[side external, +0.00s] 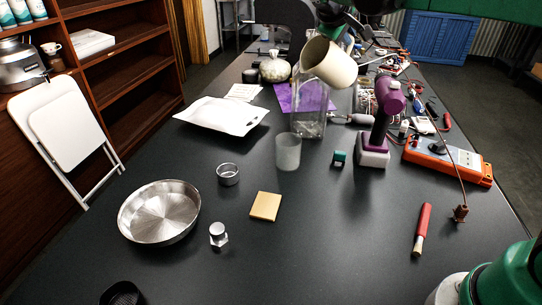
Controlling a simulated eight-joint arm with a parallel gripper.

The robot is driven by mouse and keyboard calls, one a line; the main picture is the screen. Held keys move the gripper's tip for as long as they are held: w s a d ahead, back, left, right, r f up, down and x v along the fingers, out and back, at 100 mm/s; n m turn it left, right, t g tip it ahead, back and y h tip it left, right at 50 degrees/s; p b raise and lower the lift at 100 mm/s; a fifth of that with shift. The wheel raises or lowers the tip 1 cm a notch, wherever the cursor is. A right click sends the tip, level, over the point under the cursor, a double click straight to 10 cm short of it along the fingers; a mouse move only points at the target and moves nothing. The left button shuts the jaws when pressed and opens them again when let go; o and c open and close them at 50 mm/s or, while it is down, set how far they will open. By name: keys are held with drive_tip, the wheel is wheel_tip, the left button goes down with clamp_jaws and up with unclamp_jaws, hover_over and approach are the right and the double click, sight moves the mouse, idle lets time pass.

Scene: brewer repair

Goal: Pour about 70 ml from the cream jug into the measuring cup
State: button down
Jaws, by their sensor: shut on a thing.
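The cream jug (331,66) is held in the air at the back of the table, tilted with its mouth toward the left. My gripper (337,24) is at the jug's upper side and shut on it; the fingers are mostly hidden. A tall clear container (312,112) stands upright just below the jug's mouth. A smaller frosted cup (288,153) stands upright in front of it. I cannot tell for sure which of these two is the measuring cup. No stream of liquid is visible, and the jug's contents cannot be made out.
A purple-and-white device (381,125) and a small green block (340,158) stand to the right. A white pouch (222,115) lies left. A steel bowl (160,211), a sponge-coloured square (265,206) and a red-handled brush (422,229) lie nearer. The front middle is mostly clear.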

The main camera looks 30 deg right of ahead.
drive_tip(key=shift+w+a+h, duration=0.15)
drive_tip(key=shift+a+h, duration=0.2)
drive_tip(key=shift+h, duration=0.15)
idle(0.4)
drive_tip(key=shift+d, duration=0.4)
idle(0.4)
drive_tip(key=shift+a+f+n+h, duration=0.25)
drive_tip(key=shift+a+n+h, duration=0.15)
drive_tip(key=shift+h, duration=0.5)
idle(1.3)
drive_tip(key=shift+s+d+r+m+y, duration=0.15)
drive_tip(key=shift+d+r+m+y, duration=0.05)
drive_tip(key=shift+d+y, duration=0.4)
drive_tip(key=shift+s+d+r+m+y, duration=0.1)
drive_tip(key=shift+d+r+m+y, duration=0.1)
drive_tip(key=shift+d+y, duration=0.35)
drive_tip(key=shift+d+f+m+y, duration=0.15)
drive_tip(key=shift+d+m+y, duration=0.15)
drive_tip(key=shift+y, duration=0.65)
drive_tip(key=shift+d+y, duration=0.35)
drive_tip(key=shift+y, duration=0.45)
